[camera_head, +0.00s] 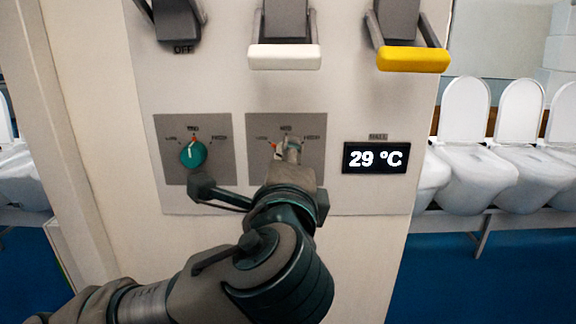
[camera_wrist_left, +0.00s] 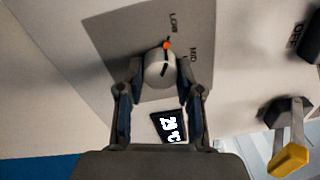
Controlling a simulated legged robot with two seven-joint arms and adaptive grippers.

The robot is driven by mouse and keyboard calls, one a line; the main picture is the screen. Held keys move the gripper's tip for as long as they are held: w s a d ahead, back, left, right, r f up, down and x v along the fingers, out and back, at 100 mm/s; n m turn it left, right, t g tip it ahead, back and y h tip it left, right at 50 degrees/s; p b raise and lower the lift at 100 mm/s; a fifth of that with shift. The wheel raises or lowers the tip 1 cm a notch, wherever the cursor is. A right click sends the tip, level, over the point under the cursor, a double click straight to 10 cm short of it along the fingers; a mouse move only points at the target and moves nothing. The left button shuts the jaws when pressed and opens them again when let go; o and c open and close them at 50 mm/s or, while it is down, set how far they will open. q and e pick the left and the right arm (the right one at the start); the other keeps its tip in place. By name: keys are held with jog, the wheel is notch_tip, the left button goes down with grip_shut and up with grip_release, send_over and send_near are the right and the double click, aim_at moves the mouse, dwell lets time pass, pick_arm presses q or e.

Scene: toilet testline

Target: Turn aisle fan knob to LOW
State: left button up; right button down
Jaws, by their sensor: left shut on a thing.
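A pale grey-white round knob (camera_wrist_left: 160,74) sits on a grey plate (camera_head: 316,125) on the wall panel, with LOW, MID and a third label around it. My left gripper (camera_head: 287,160) reaches up to this knob from below and hides most of it in the head view. In the left wrist view the fingers of my left gripper (camera_wrist_left: 162,66) are closed around the knob's sides. The orange mark (camera_wrist_left: 166,45) on the knob points towards the LOW side. My right gripper is not in view.
A second, teal knob (camera_head: 193,155) sits on a similar plate to the left. A white handle (camera_head: 285,58) and a yellow handle (camera_head: 412,60) are above. A display (camera_head: 375,158) reads 29 °C at right. White toilets (camera_head: 480,175) stand beyond the panel.

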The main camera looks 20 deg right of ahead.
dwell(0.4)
pick_arm(q)
jog(key=o, duration=1)
jog(key=shift+w, duration=0.1)
jog(key=shift+o, duration=0.8)
jog(key=shift+w, duration=0.25)
jog(key=v, duration=1.1)
jog(key=shift+s+f, duration=0.15)
jog(key=shift+s, duration=0.25)
